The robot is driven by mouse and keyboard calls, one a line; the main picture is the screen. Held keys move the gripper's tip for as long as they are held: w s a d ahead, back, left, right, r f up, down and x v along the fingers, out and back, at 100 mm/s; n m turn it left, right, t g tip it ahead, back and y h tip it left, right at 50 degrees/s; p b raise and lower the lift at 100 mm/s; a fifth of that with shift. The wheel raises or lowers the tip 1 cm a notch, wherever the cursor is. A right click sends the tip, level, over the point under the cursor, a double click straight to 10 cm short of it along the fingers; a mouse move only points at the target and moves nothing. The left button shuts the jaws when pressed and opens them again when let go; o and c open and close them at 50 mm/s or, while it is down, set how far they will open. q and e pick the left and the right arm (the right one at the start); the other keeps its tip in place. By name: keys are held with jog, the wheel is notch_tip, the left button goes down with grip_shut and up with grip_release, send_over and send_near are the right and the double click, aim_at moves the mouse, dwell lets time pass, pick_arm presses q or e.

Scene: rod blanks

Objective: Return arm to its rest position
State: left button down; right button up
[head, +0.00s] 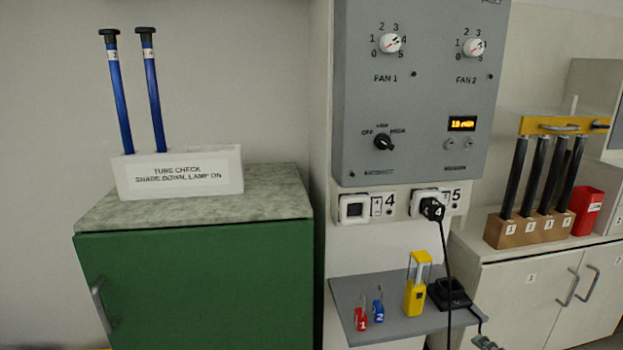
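Neither of my grippers and no part of my arms can be made out in the head view. Two blue rods with black caps, a left one (119,100) and a right one (153,98), stand slightly tilted in a white holder (228,172) marked "TUBE CHECK". The holder sits on the stone-patterned top of a green cabinet (200,285). Several dark rods (537,172) stand in a numbered wooden block (493,232) on a white cabinet at the right.
A grey control panel (430,95) hangs in the middle. A red container (585,212) stands right of the wooden block.

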jog(key=s+a+f+n+g, duration=0.25)
jog(key=s+f+n, duration=0.2)
jog(key=f, duration=0.75)
jog(key=s+a+f+n+g, duration=0.2)
jog(key=s+f+n+g, duration=0.3)
jog(key=f, duration=0.7)
pick_arm(q)
jog(key=s+a+f, duration=0.1)
jog(key=s+f, duration=0.3)
jog(key=f, duration=0.2)
pick_arm(e)
jog(key=s+a+f+n+g, duration=0.2)
jog(key=s+f, duration=0.4)
jog(key=s, duration=0.1)
jog(key=s+a+f+n+g+h, duration=0.1)
jog(key=s+a+f+n, duration=0.2)
jog(key=s+f, duration=0.3)
jog(key=shift+s+a+n+g+h, duration=0.3)
jog(key=shift+s+a+n+g, duration=0.05)
jog(key=shift+s, duration=0.6)
